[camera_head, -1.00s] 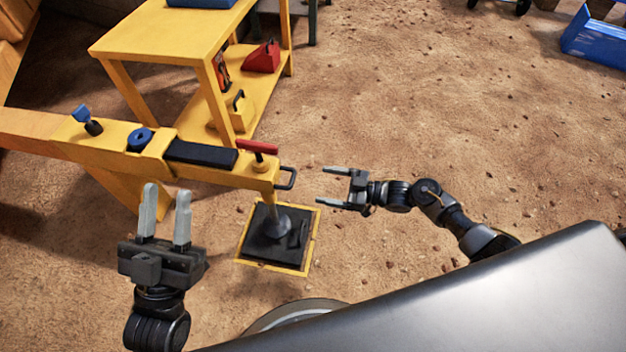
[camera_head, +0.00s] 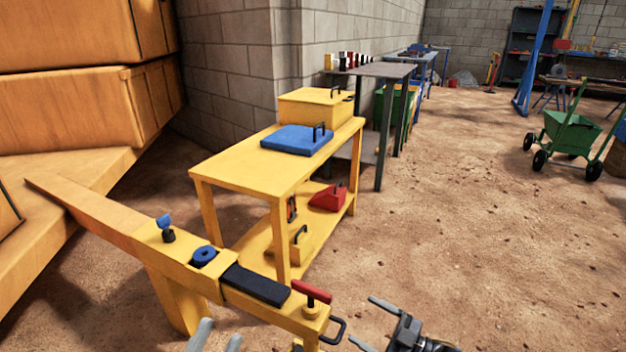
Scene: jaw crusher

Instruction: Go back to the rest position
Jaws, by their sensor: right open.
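My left gripper (camera_head: 219,332) shows only its two grey fingertips at the bottom edge, apart with nothing seen between them, in front of the yellow beam (camera_head: 210,285). Its body is out of frame. My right gripper (camera_head: 363,320) is at the bottom, right of the beam's end, with its fingers spread and empty, pointing left. The beam carries a blue-topped lever (camera_head: 165,226), a blue round knob (camera_head: 204,256), a black pad (camera_head: 256,284), a red T-handle (camera_head: 312,291) and a black end handle (camera_head: 333,330). Both grippers look apart from these parts.
A yellow table (camera_head: 235,172) behind the beam holds a blue lidded case (camera_head: 297,140) and a yellow box (camera_head: 315,105); a red block (camera_head: 328,197) is on its lower shelf. A green cart (camera_head: 572,132) stands far right. Open dirt floor (camera_head: 460,210) lies to the right.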

